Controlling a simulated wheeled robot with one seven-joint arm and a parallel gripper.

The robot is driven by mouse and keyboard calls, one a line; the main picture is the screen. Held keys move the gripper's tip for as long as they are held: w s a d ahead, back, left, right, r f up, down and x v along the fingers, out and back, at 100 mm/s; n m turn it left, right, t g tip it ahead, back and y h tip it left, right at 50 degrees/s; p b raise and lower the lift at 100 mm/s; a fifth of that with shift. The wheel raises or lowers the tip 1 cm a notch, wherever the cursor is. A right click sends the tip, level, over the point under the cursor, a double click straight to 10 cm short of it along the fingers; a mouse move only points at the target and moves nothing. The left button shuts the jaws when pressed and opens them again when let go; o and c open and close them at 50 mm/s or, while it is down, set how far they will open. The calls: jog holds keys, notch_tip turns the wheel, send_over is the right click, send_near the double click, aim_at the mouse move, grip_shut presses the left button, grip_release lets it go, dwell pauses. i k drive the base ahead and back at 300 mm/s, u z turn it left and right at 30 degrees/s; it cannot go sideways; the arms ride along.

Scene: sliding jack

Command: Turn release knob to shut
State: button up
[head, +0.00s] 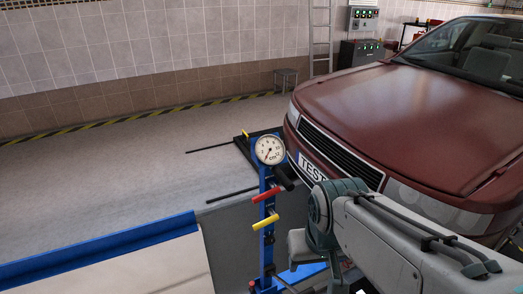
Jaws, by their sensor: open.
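The jack shows as a blue upright post (267,235) in the middle of the head view. It carries a round white dial gauge (269,150) at its top. A black grip (283,178) juts out just below the dial. A red handle (265,194) and a yellow handle (265,222) stick out from the post lower down. I cannot tell which part is the release knob, or its setting. My arm reaches in from the bottom right and bends down close to the right of the post. I cannot make out my gripper's fingers.
A dark red car (420,115) with a TEST plate (312,170) stands behind the jack at the right. A blue-edged pale surface (110,265) fills the lower left. Grey floor (110,170) is open at the left. A stool (286,78) and ladder (321,40) stand by the wall.

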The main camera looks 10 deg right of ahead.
aim_at(270, 240)
jog(key=u, duration=0.05)
jog(key=k, duration=0.45)
jog(key=u, duration=0.95)
jog(key=i, duration=1.2)
jog(key=z, duration=0.55)
